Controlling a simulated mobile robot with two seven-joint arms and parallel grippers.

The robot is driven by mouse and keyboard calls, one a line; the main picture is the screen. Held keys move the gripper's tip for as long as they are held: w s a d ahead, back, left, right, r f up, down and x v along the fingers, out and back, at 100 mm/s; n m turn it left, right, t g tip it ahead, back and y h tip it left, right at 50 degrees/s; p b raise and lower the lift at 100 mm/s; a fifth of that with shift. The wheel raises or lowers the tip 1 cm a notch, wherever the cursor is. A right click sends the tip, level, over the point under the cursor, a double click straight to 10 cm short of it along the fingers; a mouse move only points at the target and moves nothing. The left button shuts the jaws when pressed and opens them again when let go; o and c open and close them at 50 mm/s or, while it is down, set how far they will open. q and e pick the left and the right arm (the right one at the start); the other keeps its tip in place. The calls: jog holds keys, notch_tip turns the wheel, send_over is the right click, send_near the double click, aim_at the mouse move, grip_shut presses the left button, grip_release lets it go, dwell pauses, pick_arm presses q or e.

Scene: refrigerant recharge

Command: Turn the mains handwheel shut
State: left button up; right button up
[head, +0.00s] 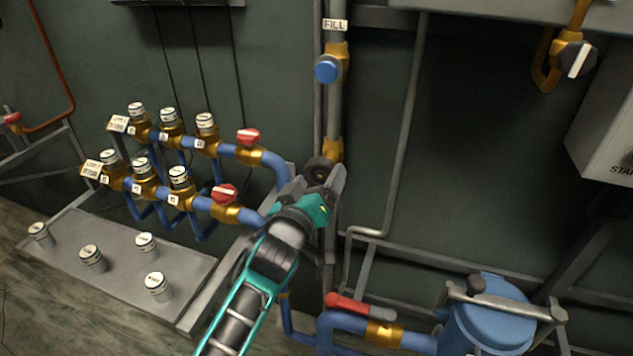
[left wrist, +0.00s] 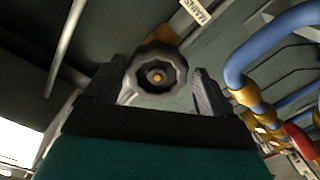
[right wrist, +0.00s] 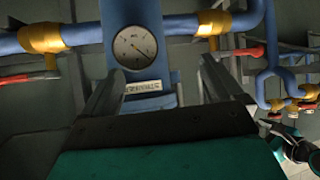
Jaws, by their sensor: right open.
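The mains handwheel (left wrist: 157,75) is a dark, scalloped round wheel with a brass centre. A MAINS label (left wrist: 197,10) shows beyond it in the left wrist view. In the head view the wheel (head: 320,168) sits low on the vertical grey pipe. My left gripper (head: 320,176) reaches up to it, one finger on each side; in the left wrist view its fingers (left wrist: 158,68) close in on the wheel's rim. My right gripper (right wrist: 162,68) is open and empty, facing a blue cylinder with a round gauge (right wrist: 135,47); it is outside the head view.
A blue knob (head: 327,69) under a FILL label is higher on the pipe. Blue manifold pipes with red handles (head: 248,137) and several capped valves are left. A red lever (head: 346,303) and a blue vessel (head: 490,325) are low right. A white box (head: 605,135) is far right.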

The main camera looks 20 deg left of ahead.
pick_arm(q)
jog(key=shift+s+r, duration=0.2)
jog(key=shift+s, duration=0.05)
jog(key=shift+c, duration=0.6)
jog(key=shift+s, duration=0.1)
jog(key=shift+c, duration=0.8)
jog(key=c, duration=0.5)
jog(key=shift+r, duration=0.1)
pick_arm(e)
jog(key=shift+s+r, duration=0.15)
jog(key=shift+s, duration=0.35)
jog(key=shift+r, duration=0.1)
pick_arm(q)
jog(key=o, duration=0.7)
jog(key=shift+m+p, duration=0.3)
jog(key=o, duration=0.3)
pick_arm(e)
jog(key=shift+w+r, duration=0.1)
jog(key=shift+w, duration=0.05)
